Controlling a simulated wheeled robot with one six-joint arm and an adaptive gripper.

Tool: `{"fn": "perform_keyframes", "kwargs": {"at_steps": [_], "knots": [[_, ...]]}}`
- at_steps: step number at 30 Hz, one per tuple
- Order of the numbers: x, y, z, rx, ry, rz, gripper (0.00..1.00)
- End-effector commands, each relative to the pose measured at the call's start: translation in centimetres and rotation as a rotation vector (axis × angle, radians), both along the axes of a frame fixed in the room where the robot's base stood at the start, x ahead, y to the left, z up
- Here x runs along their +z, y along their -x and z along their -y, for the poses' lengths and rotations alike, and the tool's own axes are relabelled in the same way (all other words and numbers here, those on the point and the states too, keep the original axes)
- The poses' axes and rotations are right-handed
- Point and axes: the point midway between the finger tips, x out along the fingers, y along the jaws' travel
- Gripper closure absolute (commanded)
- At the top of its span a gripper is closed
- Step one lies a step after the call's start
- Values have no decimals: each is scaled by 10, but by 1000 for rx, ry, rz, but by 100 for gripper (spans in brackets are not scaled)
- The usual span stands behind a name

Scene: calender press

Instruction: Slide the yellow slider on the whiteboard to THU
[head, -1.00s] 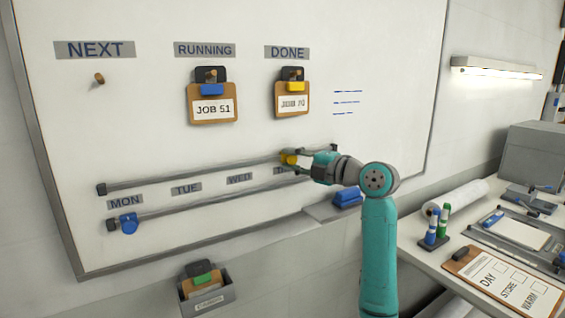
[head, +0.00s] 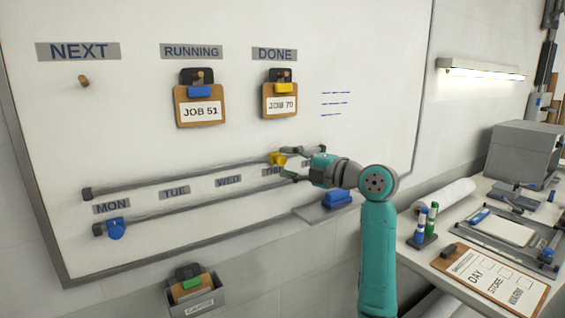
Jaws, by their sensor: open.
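The yellow slider (head: 278,158) sits on the upper rail (head: 190,178) of the whiteboard (head: 240,35), just above the THU label (head: 272,171), which is partly hidden by my gripper. My gripper (head: 288,167) is at the board just right of and slightly below the slider. It is open, and a small gap seems to show between it and the slider; whether they touch I cannot tell. The MON (head: 112,207), TUE (head: 174,192) and WED (head: 229,181) labels run to the left. A further label right of THU is mostly hidden by my arm.
A blue slider (head: 115,229) sits on the lower rail near MON. Clipboards JOB 51 (head: 201,105) and JOB 70 (head: 279,100) hang above. A tray with a blue eraser (head: 337,197) is below my gripper. A cluttered bench (head: 420,257) stands at the right.

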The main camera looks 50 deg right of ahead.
Motion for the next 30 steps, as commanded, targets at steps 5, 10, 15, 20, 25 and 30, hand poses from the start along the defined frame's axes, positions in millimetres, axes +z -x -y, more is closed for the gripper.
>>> {"fn": "perform_keyframes", "kwargs": {"at_steps": [5, 10, 15, 20, 25, 30], "knots": [[-1, 38, 4, -5, 1, 0, 46], [-1, 68, 6, -4, 0, -1, 46], [-1, 88, 8, -3, -1, -2, 46], [-1, 94, 8, 0, 0, -1, 46], [-1, 95, 8, 0, 0, -1, 46], [-1, 95, 8, 0, 0, -1, 46]]}}
